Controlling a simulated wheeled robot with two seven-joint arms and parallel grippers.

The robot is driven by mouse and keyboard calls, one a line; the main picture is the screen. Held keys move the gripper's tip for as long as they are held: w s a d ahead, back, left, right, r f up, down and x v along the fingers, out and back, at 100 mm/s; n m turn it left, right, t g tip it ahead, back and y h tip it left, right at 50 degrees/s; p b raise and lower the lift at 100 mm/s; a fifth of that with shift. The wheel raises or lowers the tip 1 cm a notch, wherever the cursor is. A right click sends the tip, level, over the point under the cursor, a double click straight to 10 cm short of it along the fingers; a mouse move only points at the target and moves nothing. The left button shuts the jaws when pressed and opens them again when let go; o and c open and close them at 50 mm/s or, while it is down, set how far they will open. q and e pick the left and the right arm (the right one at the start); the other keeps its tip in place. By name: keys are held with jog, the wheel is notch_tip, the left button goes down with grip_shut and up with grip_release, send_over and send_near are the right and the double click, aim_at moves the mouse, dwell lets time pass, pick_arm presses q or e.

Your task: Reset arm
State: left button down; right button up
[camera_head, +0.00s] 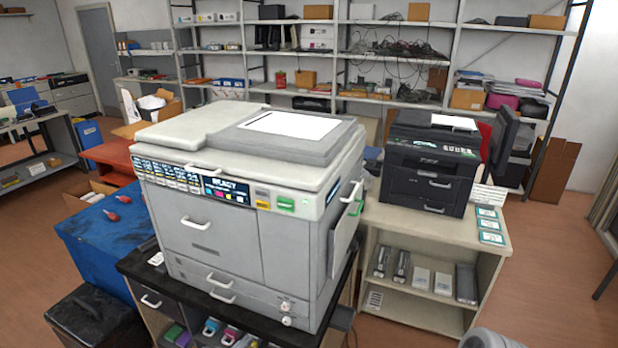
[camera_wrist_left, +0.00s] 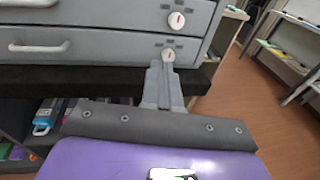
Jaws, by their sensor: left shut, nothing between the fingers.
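A large grey copier (camera_head: 245,205) stands on a black-topped cabinet in the head view. My right gripper is not in view.
A black printer (camera_head: 428,165) stands on a beige shelf unit to the right, with several cartridges (camera_head: 421,278) below. A blue box (camera_head: 98,245) and a black bin (camera_head: 95,322) stand at the left.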

pick_arm(q)
jog(key=s+d+f+m+g+h, duration=0.35)
jog(key=s+d+m+g, duration=0.35)
jog(key=d, duration=0.3)
jog(key=s+f+m+g+y, duration=0.3)
jog(key=s+m+y, duration=0.1)
jog(key=s+m, duration=0.6)
jog(key=s+d+f+m+g+y, duration=0.1)
jog(key=s+f+m+g+y, duration=0.3)
jog(key=s+m, duration=0.5)
jog(key=shift+s+d+m, duration=0.3)
jog(key=shift+s+m, duration=0.1)
jog(key=shift+s, duration=1.15)
